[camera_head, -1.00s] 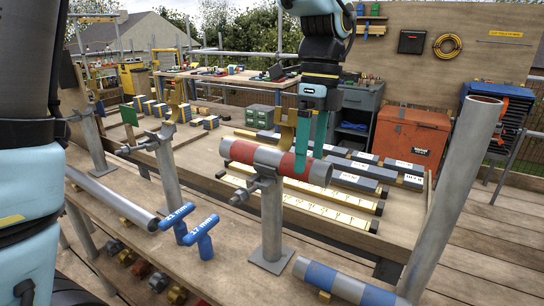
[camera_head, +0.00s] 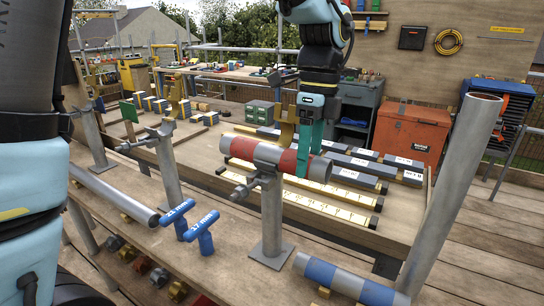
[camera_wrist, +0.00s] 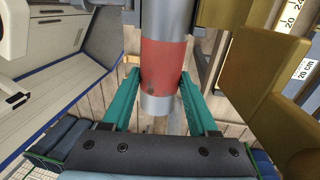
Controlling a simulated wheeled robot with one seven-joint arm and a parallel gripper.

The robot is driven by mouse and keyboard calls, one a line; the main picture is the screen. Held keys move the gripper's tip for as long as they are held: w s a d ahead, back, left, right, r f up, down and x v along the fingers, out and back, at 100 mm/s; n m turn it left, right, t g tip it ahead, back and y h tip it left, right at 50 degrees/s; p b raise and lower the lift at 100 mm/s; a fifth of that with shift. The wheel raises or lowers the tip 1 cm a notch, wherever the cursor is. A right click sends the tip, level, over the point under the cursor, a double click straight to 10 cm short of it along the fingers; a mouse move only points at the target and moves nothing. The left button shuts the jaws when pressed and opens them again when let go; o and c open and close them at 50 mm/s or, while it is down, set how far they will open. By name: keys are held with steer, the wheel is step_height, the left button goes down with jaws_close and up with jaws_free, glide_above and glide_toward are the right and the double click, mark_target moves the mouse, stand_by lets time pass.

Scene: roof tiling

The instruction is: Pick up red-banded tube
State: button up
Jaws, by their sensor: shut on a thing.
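The red-banded tube (camera_head: 268,154) is grey with two red bands. It lies nearly level across the cradle on top of a grey post (camera_head: 272,215). My gripper (camera_head: 309,150) points down with its teal fingers shut on the tube at its right part, by the right red band. In the wrist view, the tube (camera_wrist: 163,65) lies between the two teal fingers of my gripper (camera_wrist: 160,88), one on each side. A gap between tube and cradle cannot be made out.
A blue-banded tube (camera_head: 345,282) lies at the front right. A tall bare tube (camera_head: 455,190) leans at the right. Two blue T-handled gauges (camera_head: 200,232) stand left of the post. Yellow rulers (camera_head: 320,196) and dark bars lie behind on the bench. Another post (camera_head: 168,170) stands at left.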

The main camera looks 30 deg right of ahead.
jaws_close()
steer(key=shift+r, duration=0.1)
step_height(320, 180, up, 10)
steer(key=shift+f+b, duration=0.1)
steer(key=shift+b, duration=0.45)
